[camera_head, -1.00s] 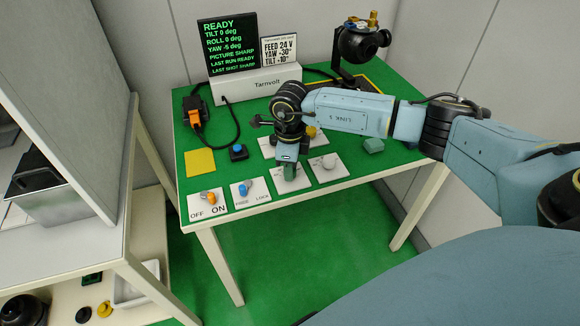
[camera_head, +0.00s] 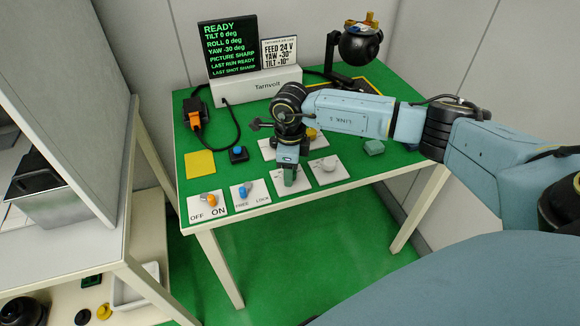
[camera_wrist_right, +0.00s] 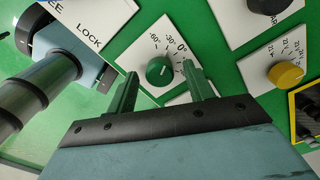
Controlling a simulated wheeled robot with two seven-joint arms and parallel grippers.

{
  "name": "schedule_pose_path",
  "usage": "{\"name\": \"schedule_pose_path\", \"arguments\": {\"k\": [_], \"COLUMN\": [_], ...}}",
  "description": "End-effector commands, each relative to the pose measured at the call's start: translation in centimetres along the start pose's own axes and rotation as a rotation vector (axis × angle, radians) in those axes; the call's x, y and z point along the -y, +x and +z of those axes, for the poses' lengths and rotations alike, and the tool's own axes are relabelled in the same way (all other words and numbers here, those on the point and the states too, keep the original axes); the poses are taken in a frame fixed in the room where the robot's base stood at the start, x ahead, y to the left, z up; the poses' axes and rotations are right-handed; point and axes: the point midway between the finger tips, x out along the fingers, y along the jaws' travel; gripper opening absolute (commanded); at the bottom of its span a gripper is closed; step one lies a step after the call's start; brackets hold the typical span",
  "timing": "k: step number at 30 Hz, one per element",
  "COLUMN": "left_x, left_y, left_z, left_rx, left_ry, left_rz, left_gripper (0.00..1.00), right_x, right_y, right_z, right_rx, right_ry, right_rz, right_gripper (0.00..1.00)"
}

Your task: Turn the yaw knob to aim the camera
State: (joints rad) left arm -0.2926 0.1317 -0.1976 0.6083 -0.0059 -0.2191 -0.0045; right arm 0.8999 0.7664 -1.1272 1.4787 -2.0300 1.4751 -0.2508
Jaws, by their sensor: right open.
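The yaw knob (camera_wrist_right: 159,72) is green and sits on a white card with an angle scale in the right wrist view. My right gripper (camera_wrist_right: 163,88) is open, with one green finger on each side of the knob; contact is not clear. In the head view the right gripper (camera_head: 290,180) points down over that card and hides the knob. The black ball-shaped camera (camera_head: 360,45) stands on its bracket at the back right. The screen (camera_head: 229,47) reads READY, tilt 0, roll 0, yaw -30 deg. The target card (camera_head: 279,53) shows yaw -30°. My left gripper is out of view.
An OFF/ON switch card (camera_head: 207,208) and a FREE/LOCK card (camera_head: 250,195) lie left of the gripper. A white knob card (camera_head: 327,171) is close on its right. A yellow knob (camera_wrist_right: 287,75) is nearby. A blue button (camera_head: 238,153) stands behind.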

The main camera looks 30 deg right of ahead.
Motion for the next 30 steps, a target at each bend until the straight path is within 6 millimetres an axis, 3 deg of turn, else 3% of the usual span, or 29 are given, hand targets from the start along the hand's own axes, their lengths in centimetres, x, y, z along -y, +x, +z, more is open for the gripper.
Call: {"name": "schedule_pose_path", "arguments": {"k": [7,21,30], "left_x": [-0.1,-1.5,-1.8], "left_y": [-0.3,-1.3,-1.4], "left_z": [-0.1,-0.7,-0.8], "left_rx": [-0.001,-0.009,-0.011], "left_ry": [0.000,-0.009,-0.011], "left_rz": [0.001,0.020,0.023], "left_gripper": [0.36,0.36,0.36], "right_x": [0.1,0.1,0.0], "right_y": [-2.0,-11.7,-13.4], "right_z": [0.0,0.1,0.0], "right_rx": [0.002,0.002,0.000], "right_ry": [0.000,0.000,0.000], "right_rz": [-0.003,-0.003,0.000], "right_gripper": [0.52,0.52,0.52]}}
